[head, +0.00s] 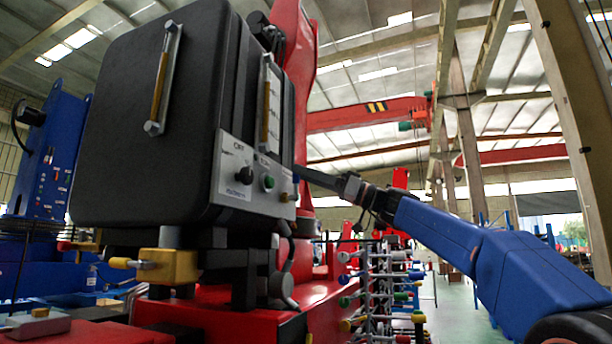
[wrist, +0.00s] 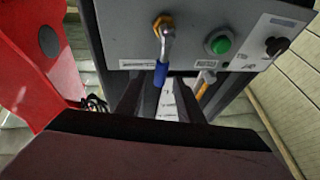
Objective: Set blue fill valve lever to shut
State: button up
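The lever (wrist: 164,62) has a silver arm and a blue grip. It hangs from a brass fitting (wrist: 163,24) on the grey control panel, pointing down in the wrist view. The grip's lower end shows in the gap between the dark fingers of my gripper (wrist: 158,92). The fingers are apart and I see no clear contact with the lever. In the head view my gripper (head: 298,170) reaches in from the right, close to the panel's right edge. The brass fitting (head: 285,197) shows there, but the blue grip cannot be made out.
A green button (wrist: 219,43) and a black knob (wrist: 276,46) sit beside the lever on the panel (head: 228,190). A sight gauge (head: 270,105) stands above it on the black tank (head: 150,120). A red crane part (wrist: 35,65) is close at the left.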

jog(key=shift+a, duration=0.1)
jog(key=shift+c, duration=0.3)
grip_shut()
jog(key=shift+w, duration=0.1)
jog(key=w+d+f+m+t+h, duration=0.1)
jog(key=m+t, duration=0.4)
jog(key=m, duration=0.7)
jog(key=w+d+f+m+t+h, duration=0.1)
jog(key=w+f+m+t+h, duration=0.3)
jog(key=m, duration=0.9)
jog(key=shift+w+f+m+t+h, duration=0.25)
jog(key=shift+f+t+h, duration=0.4)
jog(key=shift+h, duration=0.65)
jog(key=shift+s+f, duration=0.1)
jog(key=shift+f, duration=0.1)
